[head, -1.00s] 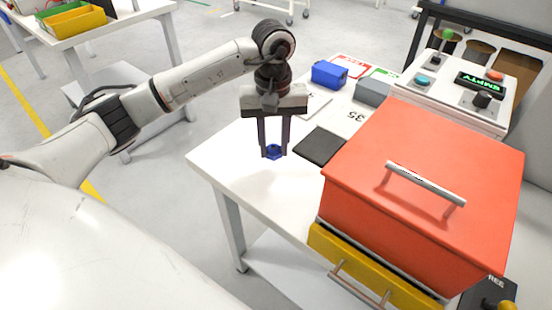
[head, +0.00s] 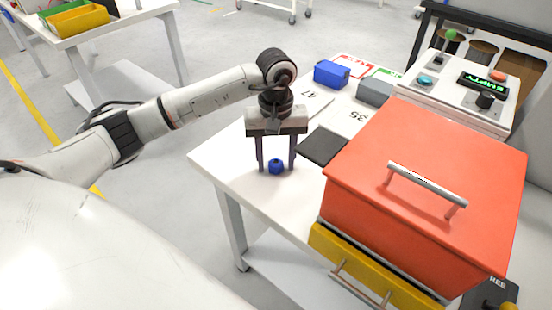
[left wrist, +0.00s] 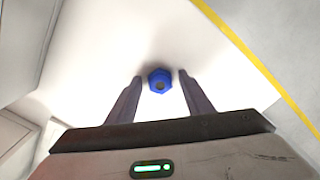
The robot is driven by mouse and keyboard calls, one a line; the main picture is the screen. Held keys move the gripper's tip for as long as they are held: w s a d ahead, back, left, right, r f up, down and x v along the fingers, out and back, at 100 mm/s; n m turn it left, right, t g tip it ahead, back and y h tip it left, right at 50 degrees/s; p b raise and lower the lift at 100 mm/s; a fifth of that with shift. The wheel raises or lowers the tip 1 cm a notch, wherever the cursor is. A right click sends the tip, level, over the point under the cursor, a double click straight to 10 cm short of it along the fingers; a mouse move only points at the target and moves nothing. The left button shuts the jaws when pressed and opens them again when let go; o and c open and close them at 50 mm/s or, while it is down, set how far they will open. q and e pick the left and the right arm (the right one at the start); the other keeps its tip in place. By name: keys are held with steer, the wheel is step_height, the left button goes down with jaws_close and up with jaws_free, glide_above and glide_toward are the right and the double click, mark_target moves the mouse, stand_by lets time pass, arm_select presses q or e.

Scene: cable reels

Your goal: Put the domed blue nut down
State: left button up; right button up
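The domed blue nut (head: 276,167) is on the white table (head: 228,160), near its front left edge. My left gripper (head: 276,170) points down over it, with one finger on each side. The fingers are open, with a visible gap on both sides of the nut. In the left wrist view the nut (left wrist: 160,80) sits between the open fingertips (left wrist: 159,82), with its dome toward the camera. My right gripper is not in view.
A black pad (head: 323,146) and a large red lidded box (head: 425,180) with a handle stand to the right. Behind are a blue box (head: 331,74), a grey box (head: 375,92) and a control panel (head: 462,85). The table left of the nut is clear.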

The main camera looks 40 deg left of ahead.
mark_target(276, 163)
arm_select(q)
step_height(276, 163, up, 12)
steer(key=shift+r, duration=0.2)
stand_by(0.4)
stand_by(0.5)
